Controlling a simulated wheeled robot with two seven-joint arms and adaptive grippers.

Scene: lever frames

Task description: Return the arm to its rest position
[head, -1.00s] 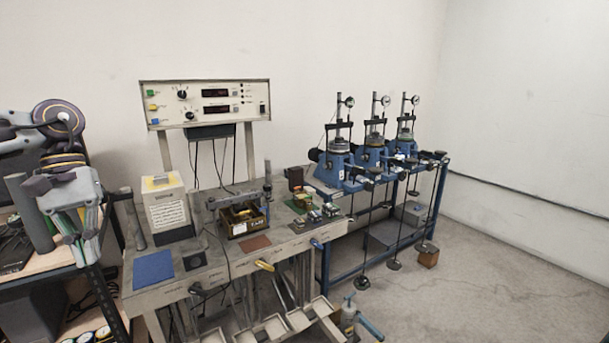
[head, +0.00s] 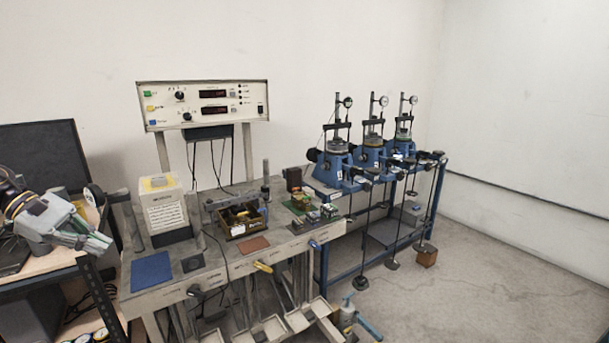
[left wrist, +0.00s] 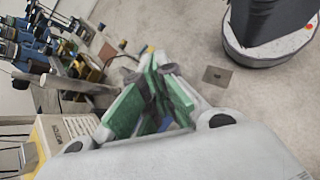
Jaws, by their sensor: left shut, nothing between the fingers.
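My left gripper (head: 98,243) is at the left edge of the head view, in front of the desk and left of the workbench. Its green-padded fingers point right and slightly down. In the left wrist view the fingers (left wrist: 150,90) come together at the tips, with nothing held between them. The gripper is apart from the bench and touches nothing that I can see. My right gripper does not show in either view.
The grey workbench (head: 215,275) carries a white box (head: 165,210), a blue mat (head: 152,271) and a parts tray (head: 242,229). Blue lever frames (head: 370,165) stand behind on the right. A dark monitor (head: 45,150) is behind my left arm. The floor (head: 490,280) at right is clear.

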